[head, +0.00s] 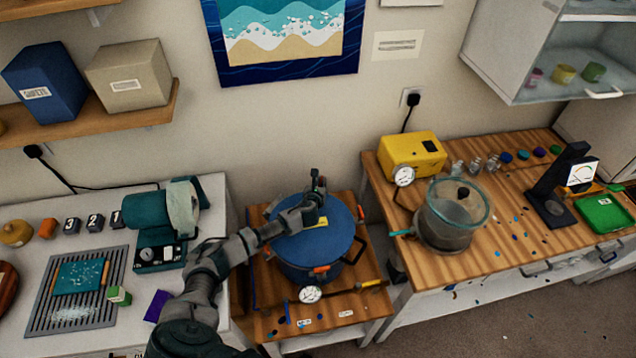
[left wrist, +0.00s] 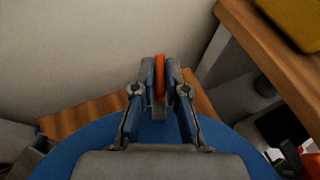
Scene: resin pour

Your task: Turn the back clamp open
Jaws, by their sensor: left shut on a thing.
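The blue pressure pot (head: 290,262) stands on a small wooden table, with its round blue lid (head: 335,240) on. My left gripper (head: 316,184) is at the far edge of the lid. In the left wrist view my left gripper (left wrist: 160,88) is shut on the orange back clamp (left wrist: 159,76), which stands upright between the fingers. The gripper hides most of this clamp in the head view. An orange front clamp (head: 321,269) and an orange right clamp (head: 361,214) show at the lid's rim. My right gripper is not in view.
A pressure gauge (head: 310,294) sits at the pot's front. The right bench holds a yellow pump (head: 411,155) and a glass-lidded chamber (head: 447,225). The left bench holds a green machine (head: 160,225). The wall is close behind the pot.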

